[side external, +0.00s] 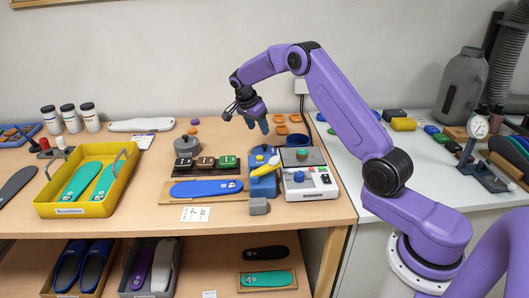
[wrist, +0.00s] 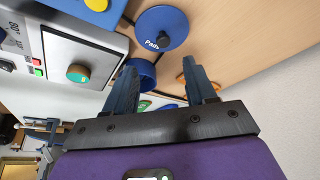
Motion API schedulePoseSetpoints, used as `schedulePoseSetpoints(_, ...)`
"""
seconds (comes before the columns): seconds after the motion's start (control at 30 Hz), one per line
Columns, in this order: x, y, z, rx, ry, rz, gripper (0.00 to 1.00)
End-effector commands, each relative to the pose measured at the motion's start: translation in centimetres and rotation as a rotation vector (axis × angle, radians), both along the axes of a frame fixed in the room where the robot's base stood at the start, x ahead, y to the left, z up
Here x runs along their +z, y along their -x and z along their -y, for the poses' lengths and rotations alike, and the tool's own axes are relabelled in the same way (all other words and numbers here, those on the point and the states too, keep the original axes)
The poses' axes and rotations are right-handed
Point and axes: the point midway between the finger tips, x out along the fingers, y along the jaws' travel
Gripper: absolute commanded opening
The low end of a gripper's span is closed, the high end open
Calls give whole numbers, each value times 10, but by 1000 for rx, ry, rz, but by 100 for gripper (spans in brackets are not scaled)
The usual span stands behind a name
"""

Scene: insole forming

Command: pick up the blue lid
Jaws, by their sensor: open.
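The blue lid (wrist: 165,22) is a flat disc with a knob and the word "Pads", lying on the wooden table in the wrist view. In the side external view it appears as a small blue patch (side external: 261,149) behind the blue clamp block, partly hidden. My gripper (side external: 257,125) is above the table, over the area behind the lid, pointing down. In the wrist view its two dark blue fingers (wrist: 160,76) are apart with nothing held between them. The lid lies beyond the fingertips, untouched.
An open blue tub (wrist: 142,73) stands close to the lid. A white device (side external: 311,183) with a green-topped knob is beside it. Orange pieces (side external: 281,130) lie behind. A yellow tray (side external: 88,208) is at the left.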

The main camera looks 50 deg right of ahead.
Motion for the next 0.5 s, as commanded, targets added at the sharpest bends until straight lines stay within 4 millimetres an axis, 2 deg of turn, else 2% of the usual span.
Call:
schedulePoseSetpoints(0.03, -10, 1, 4, 0, -1, -3, 56)
schedulePoseSetpoints(0.2, -34, 0, 14, 0, 0, -2, 56)
schedulePoseSetpoints(0.5, -53, -1, 22, 1, 0, -1, 56)
